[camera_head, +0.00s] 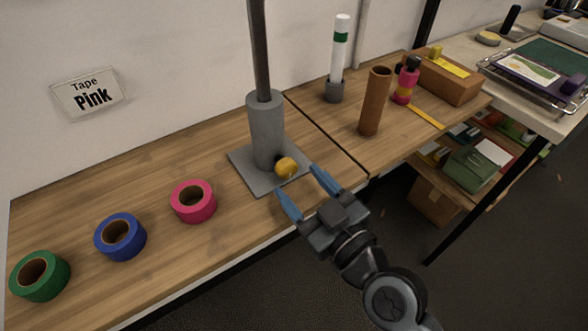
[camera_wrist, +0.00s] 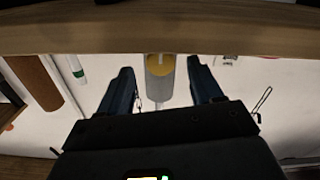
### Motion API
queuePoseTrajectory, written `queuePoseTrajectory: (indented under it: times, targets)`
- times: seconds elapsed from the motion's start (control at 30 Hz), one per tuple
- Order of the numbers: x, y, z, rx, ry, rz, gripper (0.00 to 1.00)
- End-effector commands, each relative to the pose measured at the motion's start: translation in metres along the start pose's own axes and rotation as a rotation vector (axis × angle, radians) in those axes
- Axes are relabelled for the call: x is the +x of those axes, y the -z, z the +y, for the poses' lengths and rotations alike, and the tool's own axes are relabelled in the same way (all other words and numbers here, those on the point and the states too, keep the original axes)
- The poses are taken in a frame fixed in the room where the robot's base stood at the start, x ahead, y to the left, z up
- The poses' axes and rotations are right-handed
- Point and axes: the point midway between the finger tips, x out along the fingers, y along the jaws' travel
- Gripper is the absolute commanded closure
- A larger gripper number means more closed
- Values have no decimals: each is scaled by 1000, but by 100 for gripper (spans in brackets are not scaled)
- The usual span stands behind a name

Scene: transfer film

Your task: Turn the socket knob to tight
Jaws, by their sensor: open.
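The grey socket (camera_head: 265,125) stands upright on a square base plate (camera_head: 248,177) on the wooden bench, with a dark pole rising from it. The yellow knob (camera_head: 286,167) sits low on the socket's front right side. My gripper (camera_head: 298,182) is open and empty, its blue fingers pointing at the knob from the front. In the wrist view the knob (camera_wrist: 160,66) appears between the two fingertips, with a clear gap on either side. The fingers appear apart from the knob. How tight it is cannot be told.
Pink (camera_head: 193,202), blue (camera_head: 120,237) and green (camera_head: 40,276) tape rolls lie along the bench to the left. A brown tube (camera_head: 375,101), a white tube (camera_head: 339,58), a pink bottle (camera_head: 406,81) and a cardboard box (camera_head: 441,76) stand right. A wall is behind.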

Motion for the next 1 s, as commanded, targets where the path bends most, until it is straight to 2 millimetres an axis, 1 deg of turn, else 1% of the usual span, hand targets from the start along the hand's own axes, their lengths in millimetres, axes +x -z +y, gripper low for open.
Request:
queuePoseTrajectory:
  times: [0.03, 0.1, 0.2, 0.33, 0.57, 1.0]
  targets:
    - [8, 3, 0, 0, 1, 1, 35]
    - [16, 2, 0, 1, 1, 1, 35]
    - [25, 2, 0, 1, 1, 1, 35]
    - [29, 0, -1, 1, 1, -1, 35]
    - [30, 0, 0, 1, 1, -1, 35]
    - [29, 0, 0, 1, 0, -1, 77]
